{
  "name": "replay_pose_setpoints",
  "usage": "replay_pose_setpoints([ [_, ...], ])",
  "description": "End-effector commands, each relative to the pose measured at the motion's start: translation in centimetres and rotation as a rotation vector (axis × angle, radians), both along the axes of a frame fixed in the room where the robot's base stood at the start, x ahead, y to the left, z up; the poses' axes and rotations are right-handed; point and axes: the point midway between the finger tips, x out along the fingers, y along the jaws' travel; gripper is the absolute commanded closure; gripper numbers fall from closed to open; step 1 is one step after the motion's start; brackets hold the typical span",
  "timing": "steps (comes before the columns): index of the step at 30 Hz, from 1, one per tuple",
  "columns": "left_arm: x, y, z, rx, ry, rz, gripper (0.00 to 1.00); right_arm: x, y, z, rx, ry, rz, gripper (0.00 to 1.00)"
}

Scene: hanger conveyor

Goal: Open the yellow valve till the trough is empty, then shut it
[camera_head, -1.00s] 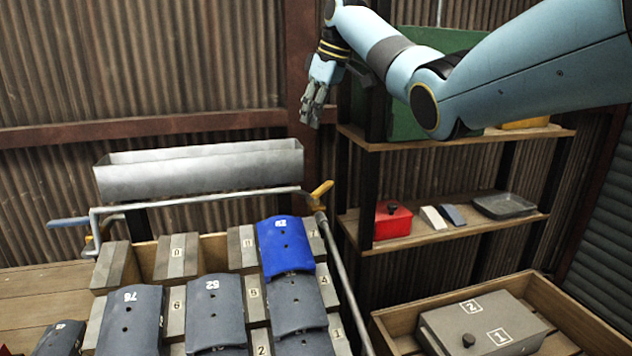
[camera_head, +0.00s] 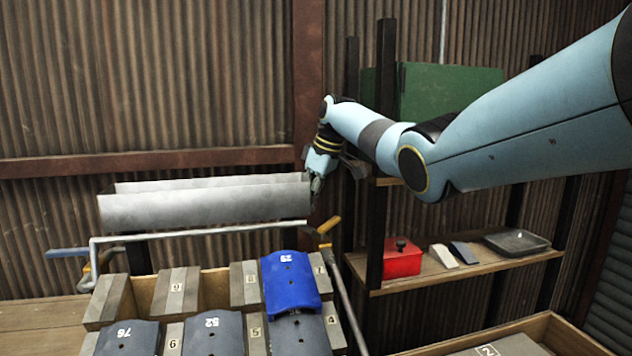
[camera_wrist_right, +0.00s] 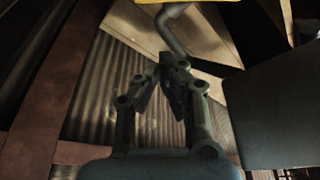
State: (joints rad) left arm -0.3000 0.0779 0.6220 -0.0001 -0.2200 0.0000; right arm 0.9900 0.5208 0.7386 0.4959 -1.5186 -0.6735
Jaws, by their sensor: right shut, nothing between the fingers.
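The yellow valve handle (camera_head: 328,225) stands tilted at the right end of the pipe, below the right end of the grey metal trough (camera_head: 205,206). A yellow part (camera_wrist_right: 190,2), probably this handle, shows at the top edge of the right wrist view. My right gripper (camera_head: 315,190) is just above the handle, beside the trough's right end, and apart from the handle. Its fingers (camera_wrist_right: 172,72) are shut with nothing between them. I cannot see what the trough holds. My left gripper is not in view.
A pipe (camera_head: 200,230) runs below the trough to a blue handle (camera_head: 68,252) at the left. Numbered blocks and a blue curved piece (camera_head: 289,282) stand in front. A shelf (camera_head: 450,272) with a red box (camera_head: 401,258) is at the right.

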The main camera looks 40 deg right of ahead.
Motion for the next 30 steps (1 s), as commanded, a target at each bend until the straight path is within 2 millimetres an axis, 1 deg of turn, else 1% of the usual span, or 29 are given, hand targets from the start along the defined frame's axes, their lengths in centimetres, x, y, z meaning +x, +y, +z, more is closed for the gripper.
replay_pose_setpoints([
  [3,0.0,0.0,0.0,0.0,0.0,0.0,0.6,0.6,0.3,-1.7,0.003,0.001,0.0,1.0],
  [4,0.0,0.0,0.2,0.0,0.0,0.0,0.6,0.4,0.1,-1.8,0.0,0.002,-0.001,1.0],
  [9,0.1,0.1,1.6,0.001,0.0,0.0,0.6,-1.4,-0.5,-1.5,-0.004,0.001,0.0,1.0],
  [15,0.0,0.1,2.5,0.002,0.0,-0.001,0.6,-2.9,-1.0,-1.6,-0.002,0.0,-0.002,1.0],
  [21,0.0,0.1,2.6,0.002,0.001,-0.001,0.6,-3.3,-1.0,-1.7,-0.001,0.0,0.0,1.0],
  [30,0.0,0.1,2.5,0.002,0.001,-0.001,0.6,-3.2,-0.9,-1.7,0.0,0.0,-0.002,1.0],
])
